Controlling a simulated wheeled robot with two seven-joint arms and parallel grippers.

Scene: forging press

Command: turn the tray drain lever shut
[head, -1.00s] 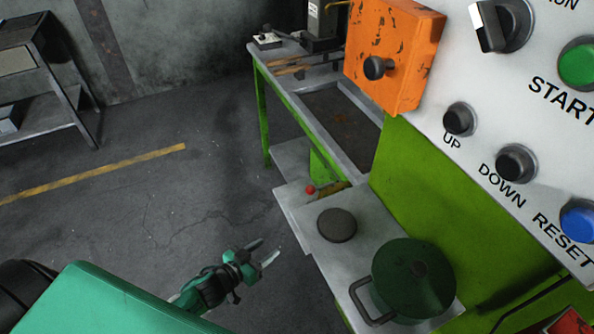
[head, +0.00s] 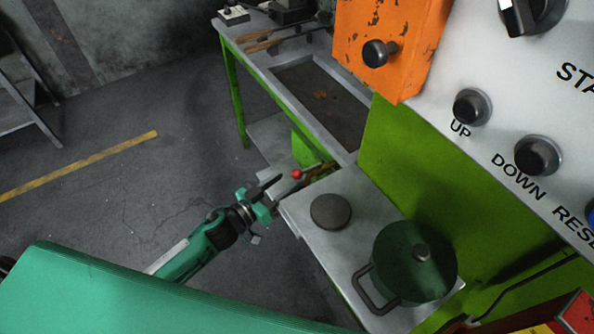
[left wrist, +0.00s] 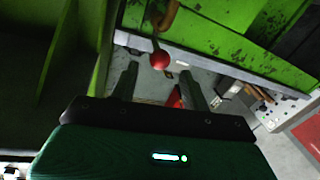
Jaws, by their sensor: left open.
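The drain lever ends in a red ball knob (head: 297,174), at the near edge of the green-legged table, with a brass-coloured part (head: 320,170) behind it. My left gripper (head: 276,188) is open and empty, just to the left of the knob in the head view. It also shows in the left wrist view (left wrist: 160,78). I cannot tell whether a finger touches the knob. My right gripper is not in view.
The tray (head: 325,100) is set in the table behind the lever. The orange box (head: 385,50) and white button panel (head: 500,110) stand to the right.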

